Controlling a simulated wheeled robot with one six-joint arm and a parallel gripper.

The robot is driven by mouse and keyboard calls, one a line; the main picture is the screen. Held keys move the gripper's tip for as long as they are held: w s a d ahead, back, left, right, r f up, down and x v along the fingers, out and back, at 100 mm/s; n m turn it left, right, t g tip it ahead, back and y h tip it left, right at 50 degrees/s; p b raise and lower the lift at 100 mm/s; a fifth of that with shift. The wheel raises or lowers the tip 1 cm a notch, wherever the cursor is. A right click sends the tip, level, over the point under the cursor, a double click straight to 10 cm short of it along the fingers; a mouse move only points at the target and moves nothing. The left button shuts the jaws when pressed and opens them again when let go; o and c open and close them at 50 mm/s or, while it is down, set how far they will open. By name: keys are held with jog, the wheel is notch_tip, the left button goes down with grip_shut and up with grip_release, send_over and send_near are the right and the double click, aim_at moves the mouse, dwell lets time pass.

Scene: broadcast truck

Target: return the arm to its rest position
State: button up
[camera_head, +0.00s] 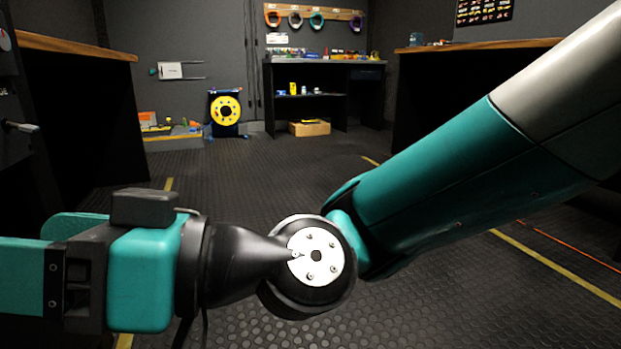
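My arm (440,200) crosses the view from the upper right to a round joint near the middle, then runs left along the lower edge. My gripper (25,262) is at the lower left, with teal finger parts reaching toward the left edge of the picture. The fingertips are cut off by the frame edge, so I cannot see whether they are apart or hold anything. Nothing of the place visibly touches the arm.
A dark workbench (75,47) with a wooden top stands left, another (480,46) right. At the back are a shelf desk (345,75), a cardboard box (309,128) and a yellow-and-blue reel (226,110). The ribbed floor (260,175) between is clear.

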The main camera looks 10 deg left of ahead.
jog(key=w+d+r+m+t+h+p, duration=0.25)
jog(key=d+r+h+p, duration=0.2)
jog(key=d+p, duration=0.4)
jog(key=w+d+r+m+t+h+p, duration=0.2)
jog(key=w+d+r+t+h+p, duration=0.15)
jog(key=d+r+p, duration=0.45)
jog(key=s+d+r+m+h+p, duration=0.1)
jog(key=d+m+h+p, duration=0.3)
jog(key=d, duration=0.6)
jog(key=s+d+r+m+h+p, duration=0.1)
jog(key=d+r+m+h+p, duration=0.15)
jog(key=d+p, duration=0.5)
notch_tip(320, 180, up, 35)
jog(key=d+p, duration=0.1)
jog(key=p, duration=3.3)
jog(key=shift+s+d+r+p, duration=0.15)
jog(key=shift+d+r+p, duration=0.05)
jog(key=shift+p, duration=0.2)
jog(key=shift+h, duration=0.25)
